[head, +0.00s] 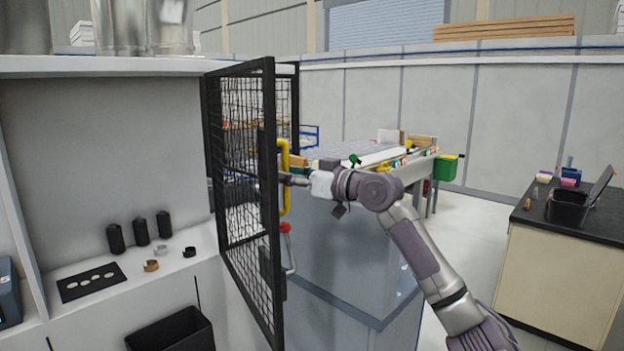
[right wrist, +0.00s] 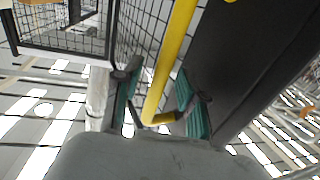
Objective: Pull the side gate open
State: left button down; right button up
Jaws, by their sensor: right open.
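The side gate (head: 246,160) is a black-framed wire mesh panel left of centre in the head view, standing upright at an angle to the white cabinet. A yellow bar handle (head: 285,170) is on its near upright edge. My right gripper (head: 287,180) reaches the handle from the right. In the right wrist view the handle (right wrist: 172,55) passes between the two green-padded fingers of my right gripper (right wrist: 158,100), which are open, with gaps beside the bar. The gate's dark frame (right wrist: 240,50) is close to the right finger. My left gripper is not in view.
A red-knobbed latch lever (head: 286,228) sits below the handle. A white cabinet shelf (head: 110,290) with small black parts is on the left. A large grey machine body (head: 335,250) stands behind the gate. A dark-topped bench (head: 560,235) is at the right, with open floor before it.

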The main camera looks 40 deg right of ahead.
jog(key=v, duration=1)
jog(key=shift+s, duration=0.3)
